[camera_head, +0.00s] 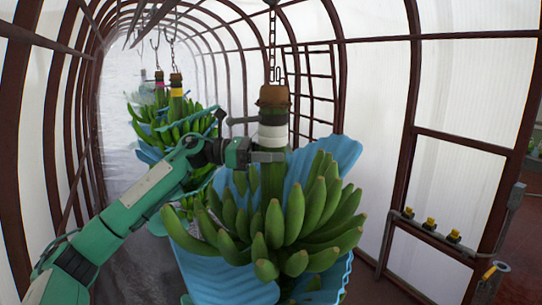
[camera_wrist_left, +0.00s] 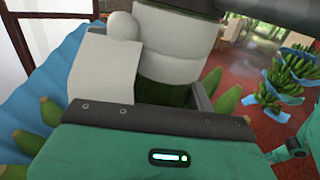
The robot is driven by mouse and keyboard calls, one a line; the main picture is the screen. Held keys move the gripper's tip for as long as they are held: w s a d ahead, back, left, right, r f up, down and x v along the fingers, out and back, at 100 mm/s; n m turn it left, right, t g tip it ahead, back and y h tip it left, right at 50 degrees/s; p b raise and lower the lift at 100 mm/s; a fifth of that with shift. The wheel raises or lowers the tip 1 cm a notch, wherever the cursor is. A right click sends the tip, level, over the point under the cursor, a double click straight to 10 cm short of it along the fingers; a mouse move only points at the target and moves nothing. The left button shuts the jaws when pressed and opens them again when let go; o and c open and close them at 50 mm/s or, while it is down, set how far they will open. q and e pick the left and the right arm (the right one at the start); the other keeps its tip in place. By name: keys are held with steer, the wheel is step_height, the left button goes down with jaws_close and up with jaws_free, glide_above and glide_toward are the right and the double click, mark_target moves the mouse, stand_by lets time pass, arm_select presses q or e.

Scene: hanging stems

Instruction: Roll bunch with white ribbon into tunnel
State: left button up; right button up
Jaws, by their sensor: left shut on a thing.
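The bunch with the white ribbon (camera_head: 300,222) hangs closest in the head view, its green bananas partly wrapped in blue padding. The white ribbon (camera_head: 273,135) circles its stem below the brown cut top and the chain. In the left wrist view the white ribbon (camera_wrist_left: 165,55) fills the upper middle, with a loose flap. My left gripper (camera_head: 268,156) is shut on the stem just below the ribbon. Its jaws also show in the left wrist view (camera_wrist_left: 160,112), around the green stem. My right gripper is not in view. The tunnel (camera_head: 185,40) of dark red hoops and white sheeting stretches away behind.
A bunch with a yellow ribbon (camera_head: 176,91) hangs behind on the left, and one with a pink ribbon (camera_head: 159,85) hangs farther back. Other bunches (camera_wrist_left: 275,90) show in the left wrist view.

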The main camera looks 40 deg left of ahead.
arm_select(q)
steer(key=shift+s+d, duration=0.25)
steer(key=shift+d, duration=0.35)
steer(key=o, duration=1.3)
steer(key=shift+w, duration=0.1)
steer(key=shift+o, duration=0.2)
steer(key=shift+w+a+f, duration=0.1)
steer(key=shift+a, duration=0.1)
steer(key=shift+w+a, duration=0.1)
steer(key=shift+a, duration=0.15)
steer(key=shift+s+a+f+b, duration=0.15)
steer(key=shift+s+a+b, duration=0.15)
steer(key=shift+b, duration=0.15)
steer(key=b, duration=0.7)
glide_above(223, 179)
steer(key=shift+s+a, duration=0.3)
steer(key=shift+a, duration=0.1)
steer(key=shift+r, duration=0.25)
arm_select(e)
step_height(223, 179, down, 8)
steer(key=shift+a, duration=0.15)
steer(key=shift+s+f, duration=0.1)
